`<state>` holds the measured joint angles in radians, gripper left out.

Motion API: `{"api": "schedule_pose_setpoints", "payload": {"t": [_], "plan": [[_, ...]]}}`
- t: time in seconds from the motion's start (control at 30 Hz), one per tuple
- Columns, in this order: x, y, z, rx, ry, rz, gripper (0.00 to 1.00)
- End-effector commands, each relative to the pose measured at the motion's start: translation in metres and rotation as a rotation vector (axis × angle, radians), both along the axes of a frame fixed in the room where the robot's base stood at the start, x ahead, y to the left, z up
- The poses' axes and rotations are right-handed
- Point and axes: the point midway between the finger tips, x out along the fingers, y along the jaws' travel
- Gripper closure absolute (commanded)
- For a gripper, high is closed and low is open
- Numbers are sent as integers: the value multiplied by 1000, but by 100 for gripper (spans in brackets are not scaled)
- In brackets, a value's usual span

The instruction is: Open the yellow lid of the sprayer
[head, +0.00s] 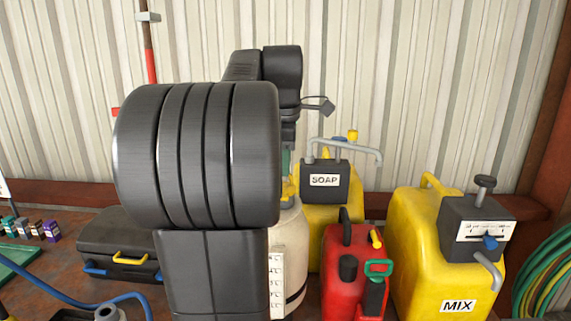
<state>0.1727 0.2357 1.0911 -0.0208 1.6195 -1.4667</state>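A cream-white tank (291,258), which looks like the sprayer, stands on the surface behind my arm. Its left side is hidden by the arm. A yellow part (289,190) shows at its top, right beside the arm's edge; I cannot tell whether this is the lid or whether it is open. My gripper (289,132) points down above the tank and is mostly hidden behind my own arm. Its fingertips are not visible, so contact with the yellow part cannot be seen.
A yellow SOAP container (324,222) stands behind the tank. A red can (345,262) and a yellow MIX container (417,250) stand to its right. A dark case (118,243), a blue hose (62,294) and small bottles (37,231) lie left. A green hose coil (545,275) is far right.

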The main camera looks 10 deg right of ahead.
Motion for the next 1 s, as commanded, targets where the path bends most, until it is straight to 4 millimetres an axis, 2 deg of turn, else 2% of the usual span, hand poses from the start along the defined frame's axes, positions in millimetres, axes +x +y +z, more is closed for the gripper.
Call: {"api": "schedule_pose_setpoints", "payload": {"t": [0.17,0.43,0.6,1.0], "plan": [[2,-1,-11,0,1,0,69],[2,-1,-12,0,1,0,69],[2,-1,-12,0,1,0,100],[2,0,-13,-6,-21,0,100]]}}
